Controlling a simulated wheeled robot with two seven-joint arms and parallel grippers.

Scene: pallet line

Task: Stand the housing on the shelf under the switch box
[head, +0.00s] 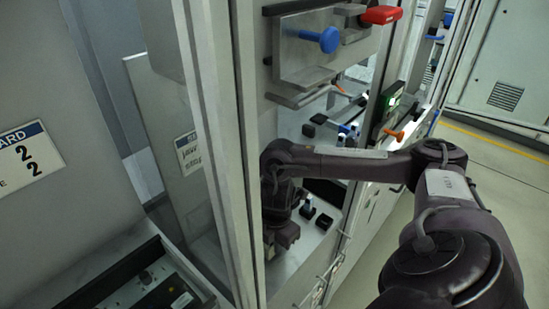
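My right arm comes in from the right and reaches left across the cabinet opening. Its dark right gripper (281,240) hangs down at the arm's end, just right of the cabinet's upright post. The fingers are dark and small here, so I cannot tell whether they are open or hold anything. I cannot identify the housing for sure. A grey metal box with a blue knob (320,40) and a red handle (381,15) is mounted above the arm; it may be the switch box. A narrow grey ledge (300,97) runs under it. My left gripper is out of view.
Small black blocks (323,221) stand on the light surface right of the gripper. A green-lit unit (392,96) is on the cabinet's right side. The upright post (240,150) stands close left of the gripper. Open floor (490,190) lies at the right.

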